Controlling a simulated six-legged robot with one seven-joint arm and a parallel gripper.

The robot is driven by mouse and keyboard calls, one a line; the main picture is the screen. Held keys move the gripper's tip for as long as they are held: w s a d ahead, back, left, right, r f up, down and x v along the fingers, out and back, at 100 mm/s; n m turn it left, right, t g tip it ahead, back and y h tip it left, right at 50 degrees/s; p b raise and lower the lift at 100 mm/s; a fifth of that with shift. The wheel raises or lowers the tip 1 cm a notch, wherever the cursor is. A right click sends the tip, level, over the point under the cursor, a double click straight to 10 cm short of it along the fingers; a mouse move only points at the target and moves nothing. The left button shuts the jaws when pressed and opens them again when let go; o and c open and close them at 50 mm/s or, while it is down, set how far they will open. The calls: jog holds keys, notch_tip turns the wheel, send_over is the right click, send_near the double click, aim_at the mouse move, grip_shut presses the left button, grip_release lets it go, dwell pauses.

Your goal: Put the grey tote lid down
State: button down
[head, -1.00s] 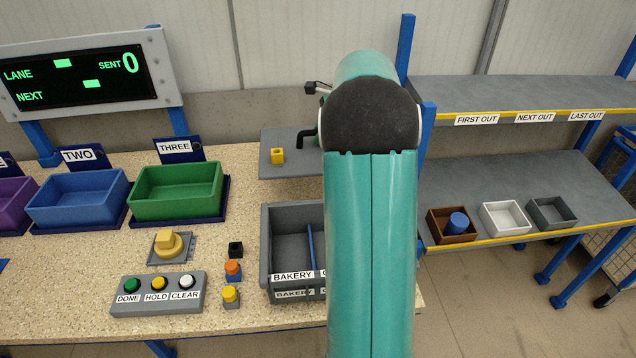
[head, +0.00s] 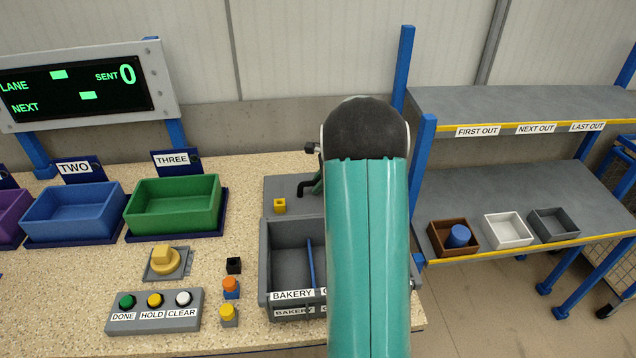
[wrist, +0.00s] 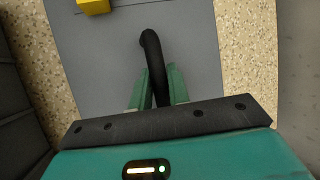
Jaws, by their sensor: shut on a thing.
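The grey tote lid (head: 284,190) lies level behind the grey tote, at or just above the speckled table; contact underneath is hidden. It fills the middle of the wrist view (wrist: 105,60). A bent black handle (wrist: 152,48) rises from it, and a small yellow block (wrist: 93,5) sits on its top. My gripper (wrist: 158,85) is shut on the black handle, with green fingers on both sides of it. The open grey tote (head: 284,245) with a blue divider stands in front, labelled BAKERY.
Green (head: 172,205) and blue (head: 72,210) bins stand left on the table. A button box (head: 153,312), a yellow knob (head: 165,260) and small coloured pegs are in front. A grey shelf (head: 490,190) with small boxes stands at right, beyond a blue post (head: 424,170).

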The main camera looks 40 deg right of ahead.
jog(key=shift+f, duration=0.1)
jog(key=c, duration=1.3)
grip_release()
